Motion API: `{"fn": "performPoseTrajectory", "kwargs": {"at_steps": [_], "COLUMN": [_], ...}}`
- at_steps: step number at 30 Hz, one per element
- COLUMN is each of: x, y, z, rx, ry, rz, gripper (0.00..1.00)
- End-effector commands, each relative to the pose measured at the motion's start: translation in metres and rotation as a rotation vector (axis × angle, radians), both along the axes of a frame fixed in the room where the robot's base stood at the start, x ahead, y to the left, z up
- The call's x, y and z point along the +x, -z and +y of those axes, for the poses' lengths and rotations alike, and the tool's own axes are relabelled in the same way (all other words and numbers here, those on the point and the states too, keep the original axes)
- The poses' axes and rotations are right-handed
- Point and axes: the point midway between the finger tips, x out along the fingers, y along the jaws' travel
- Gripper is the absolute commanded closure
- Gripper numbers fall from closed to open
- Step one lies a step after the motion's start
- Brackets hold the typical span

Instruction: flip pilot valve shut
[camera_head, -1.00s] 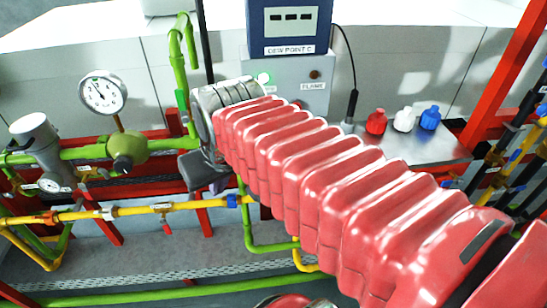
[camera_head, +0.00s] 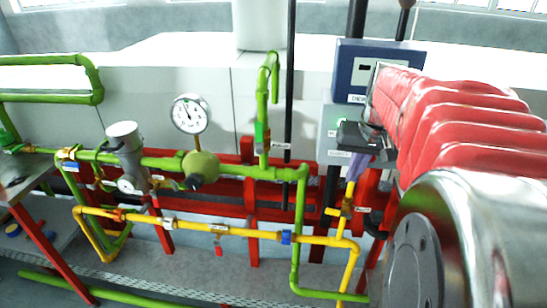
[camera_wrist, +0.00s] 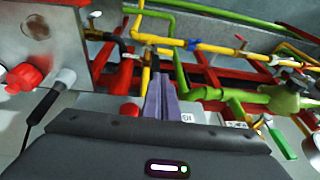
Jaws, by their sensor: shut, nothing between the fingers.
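A yellow pipe (camera_head: 180,226) runs along the red frame and turns up at right into a short yellow branch with a small yellow valve (camera_head: 335,212). Further left, the pipe carries a fitting with a red handle (camera_head: 219,250) hanging down. Labels beside both are too small to read, so I cannot tell which is the pilot valve. My gripper (camera_head: 353,181) has its purple fingers together and empty, pointing down just above the yellow branch. In the wrist view my gripper (camera_wrist: 160,82) points toward that branch (camera_wrist: 146,67); contact is unclear.
A pressure gauge (camera_head: 190,115) and green pipes (camera_head: 235,171) stand left of my gripper. A red frame (camera_head: 200,209) backs the pipes. In the wrist view a red knob (camera_wrist: 24,77) sits at left.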

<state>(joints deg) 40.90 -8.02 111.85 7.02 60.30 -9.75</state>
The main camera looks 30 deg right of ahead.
Motion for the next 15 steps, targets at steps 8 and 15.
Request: {"fn": "performPoseTrajectory", "kwargs": {"at_steps": [8, 15], "x": [0.001, 0.008], "y": [0.005, 0.030], "z": [0.000, -0.002], "rx": [0.000, 0.003], "ry": [-0.001, -0.002], "rz": [0.001, 0.003], "gripper": [1.00, 1.00]}}
